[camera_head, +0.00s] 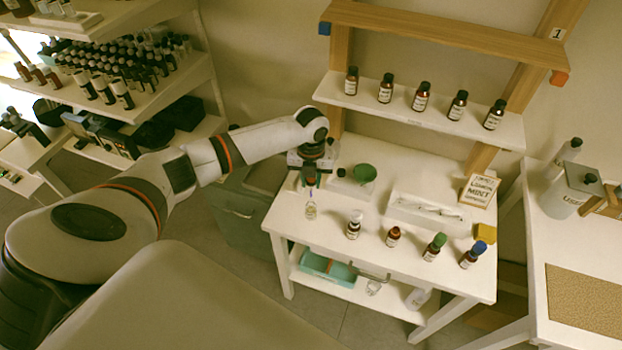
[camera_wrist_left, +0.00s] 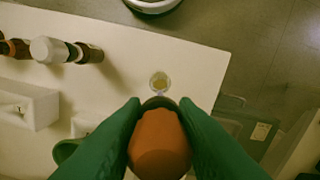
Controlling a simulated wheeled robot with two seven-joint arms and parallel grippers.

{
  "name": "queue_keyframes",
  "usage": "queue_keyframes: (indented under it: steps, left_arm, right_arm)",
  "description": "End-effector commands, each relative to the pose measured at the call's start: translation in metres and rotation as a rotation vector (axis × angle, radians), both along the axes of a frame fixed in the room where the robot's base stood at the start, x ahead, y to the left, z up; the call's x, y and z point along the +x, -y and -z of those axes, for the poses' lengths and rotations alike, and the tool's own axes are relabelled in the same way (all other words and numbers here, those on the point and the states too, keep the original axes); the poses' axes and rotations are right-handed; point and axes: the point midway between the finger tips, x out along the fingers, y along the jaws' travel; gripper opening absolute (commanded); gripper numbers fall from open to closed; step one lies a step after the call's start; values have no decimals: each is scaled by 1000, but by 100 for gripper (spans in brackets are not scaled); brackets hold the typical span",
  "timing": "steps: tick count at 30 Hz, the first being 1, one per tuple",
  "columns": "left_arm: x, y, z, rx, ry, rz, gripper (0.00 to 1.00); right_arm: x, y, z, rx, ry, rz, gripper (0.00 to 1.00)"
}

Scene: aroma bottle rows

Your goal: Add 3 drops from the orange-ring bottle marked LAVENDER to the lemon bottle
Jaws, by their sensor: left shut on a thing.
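My left gripper (camera_head: 311,178) is at the left end of the white table. In the left wrist view, its green fingers (camera_wrist_left: 160,112) are shut on an orange rubber dropper bulb (camera_wrist_left: 160,145). Below it stands a small clear glass bottle (camera_head: 310,211) with yellowish contents, also in the left wrist view (camera_wrist_left: 159,84); I cannot read a label on it. The dropper's tip is small, just above this bottle. A short brown bottle without a dropper top (camera_head: 393,237) stands in the row; an orange ring shows on it in the left wrist view (camera_wrist_left: 18,48). My right gripper is out of view.
Beside it stand white-topped (camera_head: 354,226), green-topped (camera_head: 434,248) and blue-topped (camera_head: 471,256) brown bottles. Behind are a green bowl (camera_head: 365,173), a white tray (camera_head: 400,212) and a card (camera_head: 479,190) listing LEMON and MINT. Several dark bottles line the shelf (camera_head: 345,98) above.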

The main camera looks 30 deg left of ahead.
Motion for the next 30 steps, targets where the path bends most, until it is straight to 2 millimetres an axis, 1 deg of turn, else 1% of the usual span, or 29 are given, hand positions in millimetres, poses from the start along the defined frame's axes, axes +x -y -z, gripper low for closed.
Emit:
queue_keyframes:
  steps: [2, 3, 4, 17, 20, 27, 30]
  left_arm:
    - [0, 0, 0, 0, 0, 0, 6]
    - [0, 0, 0, 0, 0, 0, 23]
    - [0, 0, 0, 0, 0, 0, 21]
    - [0, 0, -1, 0, 0, 0, 21]
    - [0, 0, -6, 0, 0, 0, 22]
    - [0, 0, -26, 0, 0, 0, 22]
    - [0, 0, -33, 0, 0, 0, 22]
  right_arm:
    - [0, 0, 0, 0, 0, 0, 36]
    - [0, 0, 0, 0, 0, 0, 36]
    - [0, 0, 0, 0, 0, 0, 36]
    - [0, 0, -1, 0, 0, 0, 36]
    - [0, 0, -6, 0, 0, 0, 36]
    - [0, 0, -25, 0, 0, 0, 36]
    - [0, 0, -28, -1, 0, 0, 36]
